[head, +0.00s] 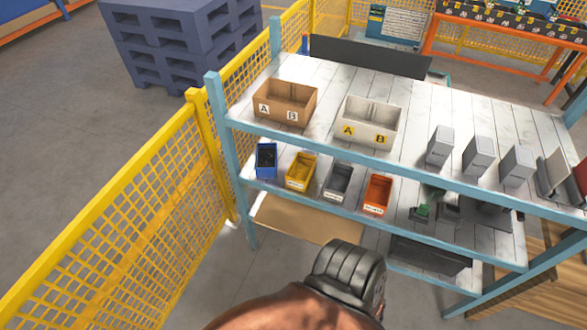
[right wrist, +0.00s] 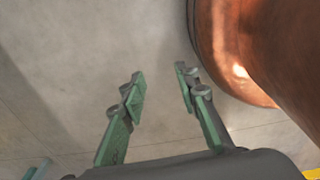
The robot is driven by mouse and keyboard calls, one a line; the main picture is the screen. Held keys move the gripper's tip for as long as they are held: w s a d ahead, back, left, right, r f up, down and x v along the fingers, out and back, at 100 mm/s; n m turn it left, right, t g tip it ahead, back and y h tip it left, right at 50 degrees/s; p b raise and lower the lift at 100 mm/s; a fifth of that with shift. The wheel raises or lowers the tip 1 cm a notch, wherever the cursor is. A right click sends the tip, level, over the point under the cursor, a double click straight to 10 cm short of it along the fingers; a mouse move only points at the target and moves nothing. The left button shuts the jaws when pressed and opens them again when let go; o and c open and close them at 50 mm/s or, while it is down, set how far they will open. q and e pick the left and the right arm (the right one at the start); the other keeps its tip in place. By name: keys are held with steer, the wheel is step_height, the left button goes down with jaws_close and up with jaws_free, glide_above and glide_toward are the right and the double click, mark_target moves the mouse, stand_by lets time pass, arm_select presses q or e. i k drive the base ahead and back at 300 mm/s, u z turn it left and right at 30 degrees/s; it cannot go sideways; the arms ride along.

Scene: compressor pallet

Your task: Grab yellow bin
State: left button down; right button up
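The yellow bin (head: 301,171) sits on the lower shelf of the blue-framed rack in the head view, with a white label on its front. It stands between a blue bin (head: 266,161) and a grey bin (head: 338,183), with an orange bin (head: 377,194) further right. My right gripper (right wrist: 158,80) shows in the right wrist view with its green fingers apart and nothing between them, above bare grey floor. It is away from the yellow bin, which that view does not show. My left gripper is not in view.
The upper shelf (head: 420,160) overhangs behind the bins and holds a brown box (head: 285,103), a white box (head: 369,122) and several grey blocks. A yellow mesh fence (head: 150,210) runs along the left. Dark and green items (head: 425,208) occupy the lower shelf's right part.

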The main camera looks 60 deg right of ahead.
mark_target(299, 175)
steer(key=z, duration=0.4)
steer(key=i, duration=0.7)
steer(key=z, duration=0.65)
